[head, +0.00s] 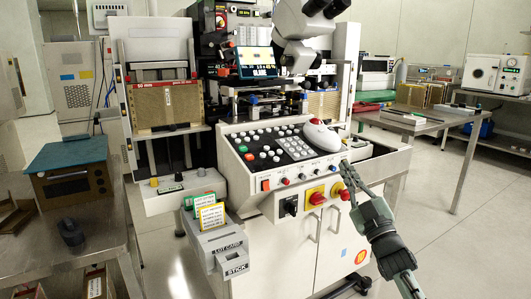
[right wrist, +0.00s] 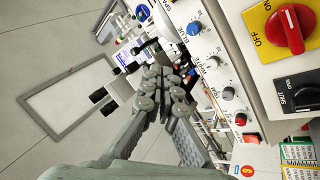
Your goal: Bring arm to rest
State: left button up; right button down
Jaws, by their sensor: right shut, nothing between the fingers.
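My right gripper (head: 347,172) is in front of the right side of the wire bonder (head: 270,150), close to the front panel edge. Its fingers are shut with nothing between them. It also shows in the right wrist view (right wrist: 168,72), with its fingertips together near the row of knobs (right wrist: 210,62). Whether the fingertips touch the panel cannot be told. My left gripper is not in the head view.
The red and yellow rotary switch (head: 316,195) is just left of my right gripper. A white mouse-shaped device (head: 322,136) lies on the sloped console. A steel table (head: 425,122) stands at the right. Open floor (head: 450,245) lies to the right of my right arm.

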jog(key=s+d+f+m+g+h, duration=0.25)
jog(key=s+f, duration=0.25)
jog(key=f, duration=0.5)
jog(key=s+d+f+m+g+h, duration=0.15)
jog(key=s+f+g, duration=0.25)
jog(key=f, duration=0.6)
jog(key=s+d+f+m+g+h, duration=0.1)
jog(key=s+f+m+g+h, duration=0.3)
jog(key=f, duration=0.6)
pick_arm(q)
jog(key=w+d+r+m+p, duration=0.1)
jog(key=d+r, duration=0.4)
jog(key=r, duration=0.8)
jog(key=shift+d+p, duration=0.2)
jog(key=shift+p, duration=0.1)
pick_arm(e)
jog(key=s+f+g, duration=0.4)
jog(key=s+f, duration=0.2)
jog(key=s, duration=0.8)
jog(key=s+d+f+g, duration=0.1)
jog(key=s+f+g, duration=0.4)
jog(key=s, duration=1)
notch_tip(320, 180, down, 2)
jog(key=shift+d+f+m, duration=0.1)
jog(key=shift+d+m, duration=0.1)
jog(key=shift+m, duration=0.2)
